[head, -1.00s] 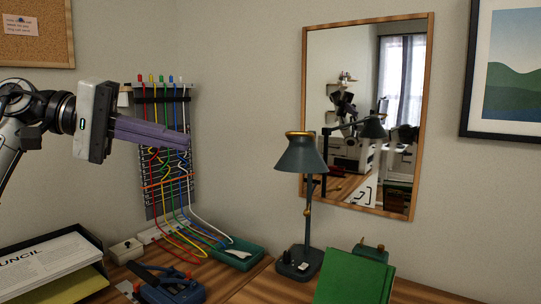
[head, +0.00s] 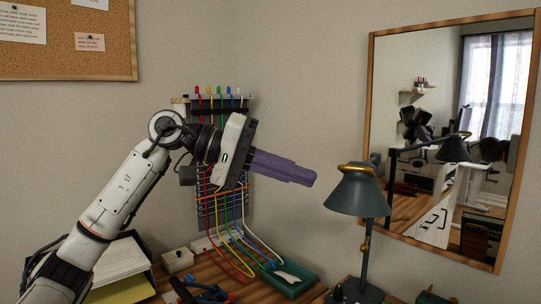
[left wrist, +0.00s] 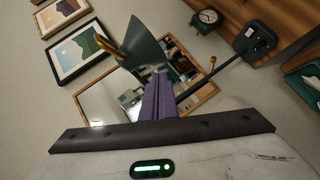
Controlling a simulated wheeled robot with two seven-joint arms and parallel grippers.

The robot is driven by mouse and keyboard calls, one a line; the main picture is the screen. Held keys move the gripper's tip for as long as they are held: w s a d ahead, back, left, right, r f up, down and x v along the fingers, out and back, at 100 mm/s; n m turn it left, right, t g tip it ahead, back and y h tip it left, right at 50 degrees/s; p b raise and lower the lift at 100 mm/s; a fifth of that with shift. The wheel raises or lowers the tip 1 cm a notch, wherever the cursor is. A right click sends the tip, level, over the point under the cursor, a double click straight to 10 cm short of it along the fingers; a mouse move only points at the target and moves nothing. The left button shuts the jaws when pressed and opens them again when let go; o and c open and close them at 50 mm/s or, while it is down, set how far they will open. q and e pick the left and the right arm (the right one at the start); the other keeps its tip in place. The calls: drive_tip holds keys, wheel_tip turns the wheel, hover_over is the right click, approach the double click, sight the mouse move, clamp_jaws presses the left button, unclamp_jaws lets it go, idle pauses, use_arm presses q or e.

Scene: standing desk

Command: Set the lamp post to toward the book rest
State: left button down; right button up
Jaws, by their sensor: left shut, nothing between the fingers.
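The dark green desk lamp has a cone shade (head: 357,195) with a brass ring on top, an upright lamp post (head: 366,240) with a brass joint, and a base (head: 355,291) at the picture's bottom edge. My left gripper (head: 313,178) has its purple fingers shut and empty, pointing right, a little left of the shade in the head view. In the left wrist view the fingertips (left wrist: 158,76) appear beside the shade (left wrist: 145,55), with the post (left wrist: 205,78) to their right; contact cannot be told. The book rest is not identifiable. My right gripper is not in view.
A mirror (head: 374,110) hangs behind the lamp and reflects it. A cable board (head: 225,100) with coloured wires is behind my left arm. A teal tray (head: 312,272), a white box (head: 178,260) and a paper tray (head: 150,290) stand on the desk. A small green clock (left wrist: 207,17) stands near the lamp base.

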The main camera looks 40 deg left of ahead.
use_arm(q)
drive_tip(key=d+f, duration=0.1)
drive_tip(key=d, duration=0.2)
drive_tip(key=shift+s+f, duration=0.1)
drive_tip(key=shift+f, duration=0.25)
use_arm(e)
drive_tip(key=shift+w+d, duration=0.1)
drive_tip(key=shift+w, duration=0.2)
